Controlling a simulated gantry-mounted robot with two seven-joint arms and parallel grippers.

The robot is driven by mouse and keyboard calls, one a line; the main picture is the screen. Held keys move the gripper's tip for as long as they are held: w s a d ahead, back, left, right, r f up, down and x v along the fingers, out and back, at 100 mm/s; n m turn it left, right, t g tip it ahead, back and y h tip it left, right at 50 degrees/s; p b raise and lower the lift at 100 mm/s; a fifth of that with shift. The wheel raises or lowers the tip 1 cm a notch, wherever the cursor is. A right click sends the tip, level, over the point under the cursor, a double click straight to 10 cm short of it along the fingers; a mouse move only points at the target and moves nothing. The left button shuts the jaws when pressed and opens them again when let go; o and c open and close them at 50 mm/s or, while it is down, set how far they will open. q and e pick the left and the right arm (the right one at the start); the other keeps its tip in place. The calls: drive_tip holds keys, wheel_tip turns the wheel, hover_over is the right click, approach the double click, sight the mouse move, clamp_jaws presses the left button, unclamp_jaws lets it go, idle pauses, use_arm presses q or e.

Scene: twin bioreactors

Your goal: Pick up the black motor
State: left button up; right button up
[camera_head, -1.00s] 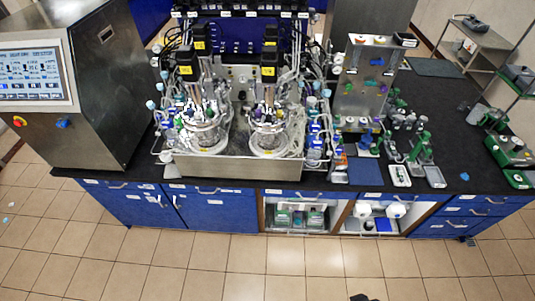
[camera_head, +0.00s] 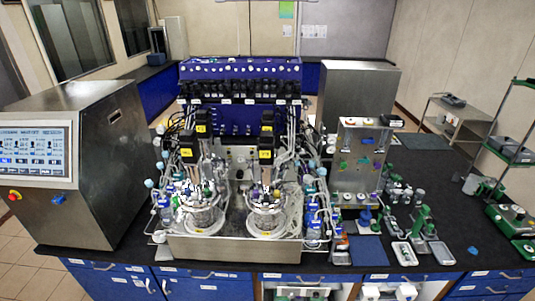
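Several black motors with yellow labels stand upright on top of the twin bioreactors. One black motor (camera_head: 187,146) is on the front left vessel (camera_head: 203,215). Another black motor (camera_head: 265,144) is on the front right vessel (camera_head: 266,216). Two similar dark housings, one at the left (camera_head: 203,121) and one at the right (camera_head: 268,119), show just behind them. I cannot tell which single motor the task names. Neither of my grippers is in view.
A steel control cabinet with a screen (camera_head: 35,152) stands at the left. Tubes and cables crowd both vessels. A steel unit (camera_head: 360,150) stands right of them, with a blue mat (camera_head: 368,250) and small trays in front. The black bench top (camera_head: 455,215) is partly clear at the right.

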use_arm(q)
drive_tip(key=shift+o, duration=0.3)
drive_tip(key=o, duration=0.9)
